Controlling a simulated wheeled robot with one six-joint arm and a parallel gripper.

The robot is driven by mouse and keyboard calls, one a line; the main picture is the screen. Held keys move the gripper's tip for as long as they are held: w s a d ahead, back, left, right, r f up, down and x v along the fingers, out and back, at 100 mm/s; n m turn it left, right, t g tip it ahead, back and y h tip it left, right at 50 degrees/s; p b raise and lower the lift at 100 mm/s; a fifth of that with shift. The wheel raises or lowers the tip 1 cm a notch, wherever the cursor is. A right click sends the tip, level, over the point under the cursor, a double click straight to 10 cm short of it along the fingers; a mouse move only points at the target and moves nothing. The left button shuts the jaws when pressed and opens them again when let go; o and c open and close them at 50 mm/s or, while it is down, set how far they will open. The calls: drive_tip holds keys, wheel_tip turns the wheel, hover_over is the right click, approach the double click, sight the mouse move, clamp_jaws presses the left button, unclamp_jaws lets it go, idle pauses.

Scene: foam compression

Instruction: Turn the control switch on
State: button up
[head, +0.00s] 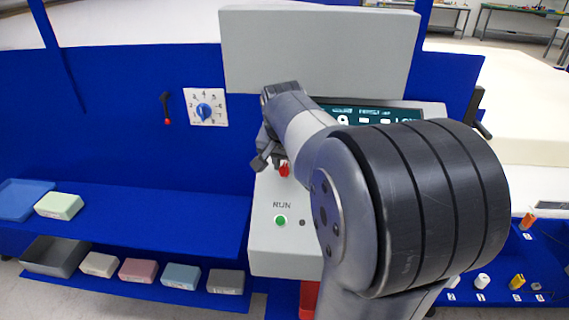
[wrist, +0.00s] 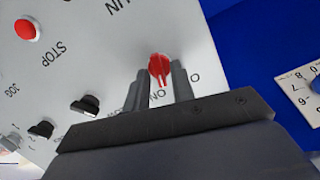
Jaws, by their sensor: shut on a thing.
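The control switch is a red rotary knob (wrist: 159,65) on the grey panel of the machine, and it also shows in the head view (head: 284,170). My gripper (wrist: 161,84) is shut on the knob, with one dark finger on each side. In the wrist view the pale mark on the knob runs almost straight down toward the letters "ON", which are printed between the fingers. An "O" is printed to the right of the right finger. Other lettering by the left finger is partly hidden. In the head view my gripper (head: 272,158) is largely behind my arm.
A green RUN button (head: 280,220) sits lower on the panel. A red STOP button (wrist: 27,29) and black knobs (wrist: 86,104) are nearby. A display (head: 372,116) is partly covered by my arm. A blue dial (head: 204,111) and a red-tipped lever (head: 166,108) are to the left.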

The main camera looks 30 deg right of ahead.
drive_tip(key=shift+s+d+m+t+b, duration=0.15)
drive_tip(key=shift+m+b, duration=0.35)
drive_tip(key=shift+m, duration=0.85)
drive_tip(key=shift+a+m+t+b, duration=0.15)
drive_tip(key=shift+m+b, duration=0.35)
drive_tip(key=shift+m, duration=0.85)
drive_tip(key=shift+d, duration=0.1)
drive_tip(key=o, duration=0.7)
drive_tip(key=shift+c, duration=0.2)
drive_tip(key=v, duration=1.1)
drive_tip(key=shift+d+b, duration=0.15)
drive_tip(key=shift+b, duration=0.2)
drive_tip(key=shift+f, duration=0.15)
